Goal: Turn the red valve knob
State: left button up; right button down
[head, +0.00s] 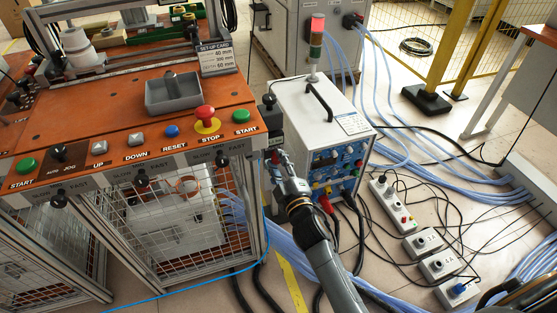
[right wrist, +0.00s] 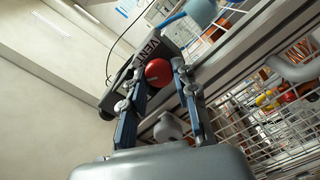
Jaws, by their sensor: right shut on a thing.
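The red valve knob (right wrist: 158,72) is round and sits on a dark grey unit (right wrist: 146,52) lettered "VENT" in the right wrist view. My right gripper (right wrist: 159,76) has one finger on each side of the knob and is shut on it. In the head view my right gripper (head: 276,160) reaches up to the side of the orange-topped bench, just below the grey-black valve unit (head: 271,118). There the knob is mostly hidden by the fingers.
A white power unit (head: 322,115) with cables stands close right of my right gripper. The orange control panel (head: 120,160) with push buttons and a red stop button (head: 206,114) is to the left. Cables and socket boxes (head: 438,265) cover the floor at right.

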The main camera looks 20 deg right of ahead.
jog(key=n, duration=0.2)
jog(key=shift+n, duration=0.4)
jog(key=shift+f+n, duration=0.1)
jog(key=shift+n, duration=1.5)
pick_arm(q)
jog(key=shift+s+f, duration=0.3)
jog(key=shift+f, duration=0.05)
pick_arm(e)
jog(key=shift+n, duration=0.3)
jog(key=c, duration=1)
grip_release()
jog(key=shift+c, duration=0.2)
jog(key=shift+s, duration=0.1)
